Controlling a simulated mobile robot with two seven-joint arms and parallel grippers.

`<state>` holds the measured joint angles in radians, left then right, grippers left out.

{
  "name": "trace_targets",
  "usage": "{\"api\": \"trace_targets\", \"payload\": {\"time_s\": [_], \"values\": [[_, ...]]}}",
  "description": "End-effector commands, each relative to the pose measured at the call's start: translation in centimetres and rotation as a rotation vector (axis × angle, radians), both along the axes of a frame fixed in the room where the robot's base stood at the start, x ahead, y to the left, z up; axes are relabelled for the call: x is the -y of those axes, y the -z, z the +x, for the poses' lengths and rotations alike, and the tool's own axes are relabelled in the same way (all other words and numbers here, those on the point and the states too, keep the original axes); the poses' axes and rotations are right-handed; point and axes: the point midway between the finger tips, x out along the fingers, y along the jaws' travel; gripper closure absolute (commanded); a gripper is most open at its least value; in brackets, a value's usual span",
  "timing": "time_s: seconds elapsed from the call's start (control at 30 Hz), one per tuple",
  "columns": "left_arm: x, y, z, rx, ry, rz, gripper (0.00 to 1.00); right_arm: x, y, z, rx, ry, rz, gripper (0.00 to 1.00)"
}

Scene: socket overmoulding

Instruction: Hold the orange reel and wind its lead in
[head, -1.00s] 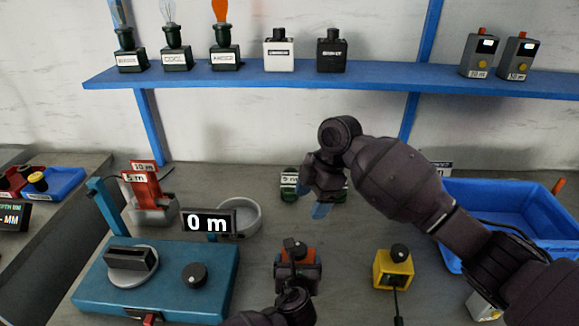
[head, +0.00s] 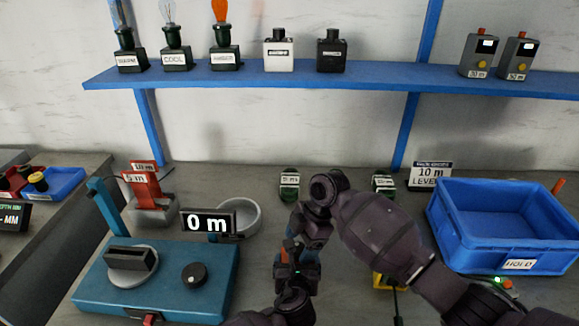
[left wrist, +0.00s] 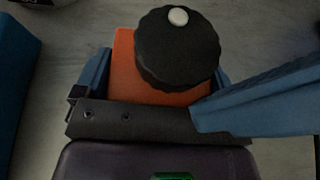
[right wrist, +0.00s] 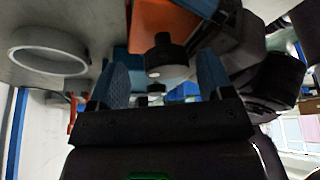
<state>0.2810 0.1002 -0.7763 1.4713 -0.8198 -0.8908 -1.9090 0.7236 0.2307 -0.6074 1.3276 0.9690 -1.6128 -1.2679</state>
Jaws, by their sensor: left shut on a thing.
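The orange reel (left wrist: 126,66), with a round black knob (left wrist: 178,48) that has a pale dot, is gripped between the blue fingers of my left gripper (left wrist: 155,85). In the head view the left gripper (head: 297,268) holds it above the bench, and only a little orange (head: 285,256) shows. My right gripper (head: 305,238) is just behind and above the reel. In the right wrist view the right gripper (right wrist: 163,82) is open, its fingers on either side of the black knob (right wrist: 165,58); contact cannot be told. The reel's lead is not clearly visible.
A teal machine (head: 215,285) with a "0 m" display (head: 208,223) stands left. A yellow reel (head: 381,281) is partly behind my right arm. A blue tray (head: 500,262) and "10 m" sign (head: 430,176) are right. Two green-black pieces (head: 289,184) stand behind.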

Motion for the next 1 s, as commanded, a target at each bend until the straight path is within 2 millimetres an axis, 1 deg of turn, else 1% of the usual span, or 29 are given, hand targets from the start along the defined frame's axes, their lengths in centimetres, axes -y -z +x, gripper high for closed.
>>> {"api": "trace_targets", "payload": {"time_s": [0.03, 0.1, 1.0], "values": [[-0.14, 0.48, -0.17, -0.007, -0.002, 0.002, 0.37, 0.33, 0.60, 0.08, -0.004, -0.036, -0.009, 0.28], [-0.13, 0.48, -0.15, -0.007, -0.002, 0.001, 0.37, 0.34, 0.63, 0.11, -0.005, -0.097, -0.012, 0.28], [-0.01, 0.26, -0.08, -0.004, 0.000, -0.002, 0.37, -0.35, 0.35, 0.56, -0.002, -0.921, -0.015, 0.28]]}}
